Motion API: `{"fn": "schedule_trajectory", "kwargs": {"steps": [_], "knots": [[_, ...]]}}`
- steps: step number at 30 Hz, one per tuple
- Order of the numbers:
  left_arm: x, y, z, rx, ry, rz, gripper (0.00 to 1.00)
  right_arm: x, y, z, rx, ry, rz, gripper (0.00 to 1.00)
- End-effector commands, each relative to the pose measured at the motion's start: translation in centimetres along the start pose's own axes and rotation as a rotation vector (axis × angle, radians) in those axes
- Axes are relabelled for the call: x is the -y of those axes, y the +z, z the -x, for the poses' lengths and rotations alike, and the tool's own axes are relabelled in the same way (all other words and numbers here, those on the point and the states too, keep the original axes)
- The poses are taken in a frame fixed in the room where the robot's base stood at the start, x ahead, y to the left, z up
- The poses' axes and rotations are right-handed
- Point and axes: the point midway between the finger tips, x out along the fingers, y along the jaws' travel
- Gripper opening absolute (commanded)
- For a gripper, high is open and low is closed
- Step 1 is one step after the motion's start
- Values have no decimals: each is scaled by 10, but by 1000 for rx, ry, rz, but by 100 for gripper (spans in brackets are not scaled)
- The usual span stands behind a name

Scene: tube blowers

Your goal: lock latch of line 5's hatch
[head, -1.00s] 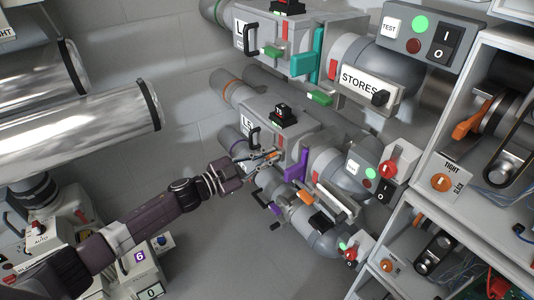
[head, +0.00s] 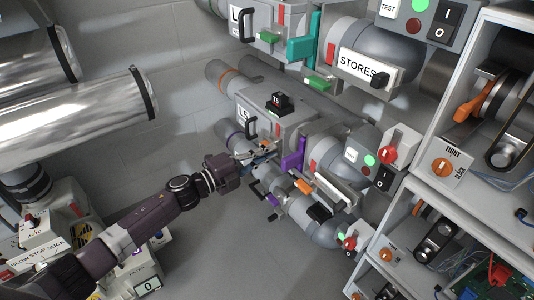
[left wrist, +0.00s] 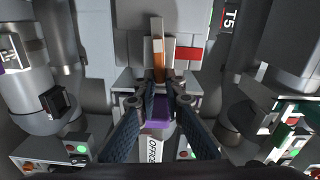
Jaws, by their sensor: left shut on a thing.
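Line 5's hatch (head: 283,124) is a grey box on a pipe, with an L5 label and a black handle, in the middle of the head view. My left gripper (head: 268,150) reaches its lower front side from the left. In the left wrist view the latch (left wrist: 158,65) is an orange lever with a pale tip, pointing up the picture against a grey plate. My left gripper (left wrist: 157,97) is shut on it, with one finger on each side. In the head view the fingers largely hide the latch. My right gripper is not in view.
A purple lever (head: 293,155) stands just right of my gripper. A lower line with an orange latch (head: 303,187) is close below. A teal lever (head: 314,37) and a STORES plate (head: 358,66) are above. Shelves (head: 425,195) bound the right; the floor at lower centre is clear.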

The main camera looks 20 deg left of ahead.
Motion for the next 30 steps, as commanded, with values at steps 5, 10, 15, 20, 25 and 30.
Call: {"fn": "schedule_trajectory", "kwargs": {"steps": [5,10,15,20,25,30], "knots": [[-4,0,0,-1,1,-73,0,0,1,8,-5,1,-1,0],[-4,-1,0,-2,1,-110,0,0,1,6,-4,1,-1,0],[-4,-1,0,-2,2,-124,0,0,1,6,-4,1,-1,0],[-5,-1,0,-2,2,-125,0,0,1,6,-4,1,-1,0],[-5,-1,0,-2,3,-124,10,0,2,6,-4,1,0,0],[-5,0,0,-1,2,-123,27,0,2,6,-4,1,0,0]]}}
